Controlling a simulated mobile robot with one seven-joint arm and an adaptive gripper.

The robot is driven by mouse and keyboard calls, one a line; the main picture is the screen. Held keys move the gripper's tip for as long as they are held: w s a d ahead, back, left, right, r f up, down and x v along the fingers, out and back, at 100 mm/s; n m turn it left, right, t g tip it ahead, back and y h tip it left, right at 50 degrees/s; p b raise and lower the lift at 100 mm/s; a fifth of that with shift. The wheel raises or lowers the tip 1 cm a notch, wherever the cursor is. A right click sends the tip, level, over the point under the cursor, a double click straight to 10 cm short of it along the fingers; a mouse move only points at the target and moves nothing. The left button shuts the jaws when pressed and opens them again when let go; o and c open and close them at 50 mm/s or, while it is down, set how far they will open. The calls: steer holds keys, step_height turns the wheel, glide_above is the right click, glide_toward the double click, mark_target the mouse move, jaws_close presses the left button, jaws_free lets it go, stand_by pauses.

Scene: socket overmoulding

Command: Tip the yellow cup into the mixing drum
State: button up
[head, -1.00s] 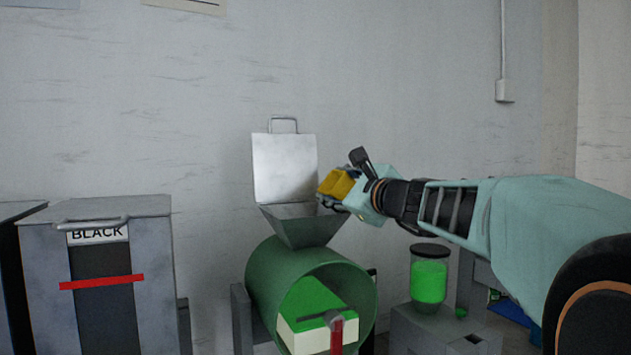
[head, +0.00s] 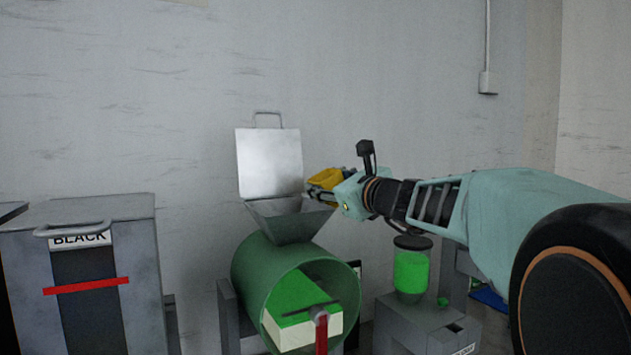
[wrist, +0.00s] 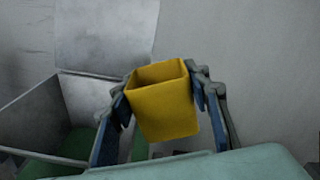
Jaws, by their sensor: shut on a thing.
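The yellow cup (wrist: 164,108) is held between the two fingers of my gripper (wrist: 163,100) in the wrist view. The cup is square and tilted a little there; its inside is mostly hidden. In the head view the yellow cup (head: 326,179) and my gripper (head: 328,184) are just right of the funnel-shaped hopper (head: 290,222), about at its rim height. The hopper sits on the green mixing drum (head: 262,270), with its metal lid (head: 268,163) standing open behind. In the wrist view the hopper (wrist: 38,115) is left of the cup.
A grey bin labelled BLACK (head: 130,240) stands at the left. A clear container with green contents (head: 411,272) sits on a grey box (head: 410,325) below my arm. The wall is close behind the hopper. The air above the hopper is free.

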mark_target(337, 172)
steer(key=shift+w+d+r+m+p, duration=0.1)
steer(key=shift+d+r+m+p, duration=0.15)
steer(key=shift+r+m+p, duration=0.25)
steer(key=d+m+p, duration=0.1)
steer(key=p, duration=0.1)
steer(key=d+r+m+p, duration=0.1)
steer(key=shift+w+m+p, duration=0.4)
steer(key=shift+w+d+m+p, duration=0.1)
steer(key=shift+d+m+p, duration=0.05)
steer(key=shift+m+p, duration=0.2)
steer(key=shift+d+f+m, duration=0.15)
steer(key=shift+f+m, duration=0.05)
steer(key=shift+m, duration=0.05)
steer(key=shift+r, duration=0.1)
step_height(337, 172, up, 4)
steer(key=p, duration=0.3)
